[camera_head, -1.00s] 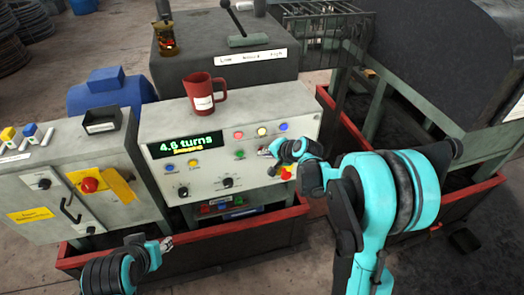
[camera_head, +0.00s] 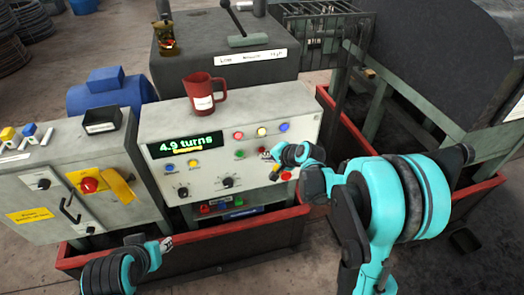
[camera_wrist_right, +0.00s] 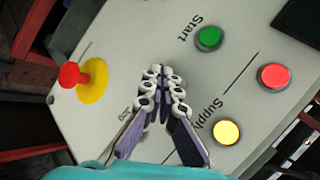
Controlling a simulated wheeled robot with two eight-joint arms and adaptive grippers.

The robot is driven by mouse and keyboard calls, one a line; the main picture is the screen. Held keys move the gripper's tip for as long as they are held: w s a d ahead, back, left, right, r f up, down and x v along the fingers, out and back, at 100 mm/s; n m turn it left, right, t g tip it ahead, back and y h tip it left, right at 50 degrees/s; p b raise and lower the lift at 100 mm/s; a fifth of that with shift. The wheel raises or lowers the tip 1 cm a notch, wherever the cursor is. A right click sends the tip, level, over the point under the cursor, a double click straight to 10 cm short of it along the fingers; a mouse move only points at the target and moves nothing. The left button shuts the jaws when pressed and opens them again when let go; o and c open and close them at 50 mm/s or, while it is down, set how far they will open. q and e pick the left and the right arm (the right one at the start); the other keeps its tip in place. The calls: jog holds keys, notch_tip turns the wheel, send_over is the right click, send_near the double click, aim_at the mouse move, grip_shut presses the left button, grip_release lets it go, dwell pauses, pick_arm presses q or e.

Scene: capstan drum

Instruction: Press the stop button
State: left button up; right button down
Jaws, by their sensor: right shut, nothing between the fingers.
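The control panel (camera_head: 235,185) fills the middle of the head view, with a display (camera_head: 187,144) reading 4.9 turns. My right gripper (camera_head: 268,155) is at the panel's right part, its fingers shut and empty. In the right wrist view the fingertips (camera_wrist_right: 162,72) point at the panel beside the green Start button (camera_wrist_right: 208,38). No button labelled Stop is readable; the face behind the fingers is hidden. A red mushroom button (camera_wrist_right: 70,75) on a yellow disc is left of them. I cannot tell whether the fingertips touch the panel. My left gripper (camera_head: 167,243) is low at the left.
A red lamp (camera_wrist_right: 275,76) and a yellow lamp (camera_wrist_right: 227,131) are right of the fingers. A red mug (camera_head: 204,94) stands on top of the panel box. A red-rimmed trough (camera_head: 265,221) runs below.

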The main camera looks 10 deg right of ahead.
jog(key=shift+s+d, duration=0.1)
jog(key=shift+s, duration=2.35)
jog(key=s+r+n+h, duration=0.2)
jog(key=s+n, duration=0.3)
jog(key=s, duration=0.7)
jog(key=s+r+n+g+h, duration=0.1)
jog(key=s+r+n, duration=0.3)
jog(key=s, duration=0.7)
jog(key=shift+s+r+n+g+h, duration=0.15)
jog(key=shift+s+n+g+h, duration=0.2)
jog(key=shift+n+h, duration=0.35)
